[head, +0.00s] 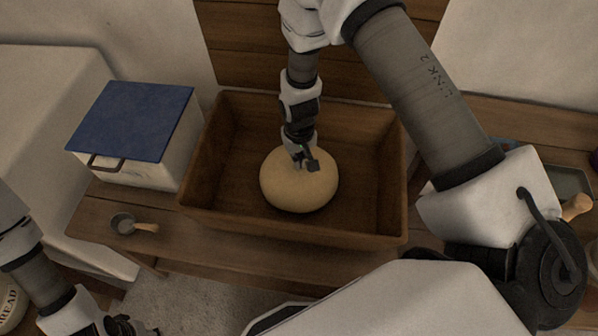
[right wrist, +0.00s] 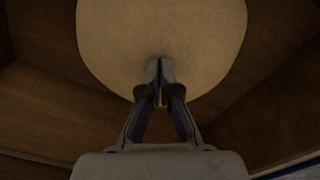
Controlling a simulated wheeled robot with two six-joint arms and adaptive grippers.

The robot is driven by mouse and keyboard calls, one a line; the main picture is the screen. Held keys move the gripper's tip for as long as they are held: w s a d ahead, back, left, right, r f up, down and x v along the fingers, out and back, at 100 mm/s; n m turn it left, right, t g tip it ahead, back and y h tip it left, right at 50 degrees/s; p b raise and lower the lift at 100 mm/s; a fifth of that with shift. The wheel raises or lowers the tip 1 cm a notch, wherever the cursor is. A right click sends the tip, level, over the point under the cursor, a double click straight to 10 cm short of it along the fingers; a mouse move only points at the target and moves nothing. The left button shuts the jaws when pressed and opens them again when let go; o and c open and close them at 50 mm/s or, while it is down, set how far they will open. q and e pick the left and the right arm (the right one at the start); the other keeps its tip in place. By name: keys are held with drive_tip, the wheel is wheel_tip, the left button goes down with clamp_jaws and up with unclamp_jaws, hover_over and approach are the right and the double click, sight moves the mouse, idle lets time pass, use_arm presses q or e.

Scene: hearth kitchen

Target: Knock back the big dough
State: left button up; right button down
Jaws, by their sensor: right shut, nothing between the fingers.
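The big dough (head: 297,190) is a pale, smooth, rounded ball in a wooden trough (head: 290,230). It fills the upper middle of the right wrist view (right wrist: 160,35). My right gripper (head: 309,167) is shut and empty, pointing down at the top of the dough. In the right wrist view its closed fingertips (right wrist: 160,68) overlap the dough's near part; I cannot tell whether they press into it. My left gripper (head: 130,328) is low at the bottom left, partly cut off by the frame, and its fingers are unclear.
A white box with a blue lid (head: 135,120) stands left of the trough. A small scoop with a wooden handle (head: 133,225) lies on the bench (head: 190,250). A jar lettered BREAD (head: 8,305) is at the lower left. My right arm hides much of the right side.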

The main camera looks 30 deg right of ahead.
drive_tip(key=shift+f, duration=1.35)
idle(3.1)
wheel_tip(320, 180, up, 6)
drive_tip(key=p, duration=0.4)
drive_tip(key=shift+f, duration=0.15)
idle(0.9)
wheel_tip(320, 180, up, 8)
drive_tip(key=p, duration=0.7)
hover_over(299, 173)
